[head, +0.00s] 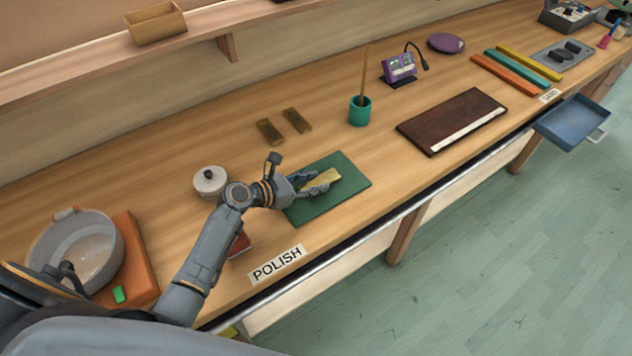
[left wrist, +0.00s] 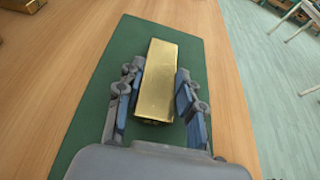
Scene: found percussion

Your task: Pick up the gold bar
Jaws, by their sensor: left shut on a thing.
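The gold bar (head: 324,179) lies over the green mat (head: 352,182) on the workbench. My left gripper (head: 314,182) reaches over the mat from the left and is shut on the bar's near end. In the left wrist view the gold bar (left wrist: 157,82) sits between the two fingers of my left gripper (left wrist: 158,108), with its far end sticking out beyond them. The green mat (left wrist: 120,48) shows beneath the bar there. I cannot tell whether the bar touches the mat. My right gripper is not in view.
Two dark brass-brown bars (head: 283,126) lie behind the mat. A teal cup (head: 360,111) with a stick stands behind it to the right. A dark board (head: 452,118) lies right.

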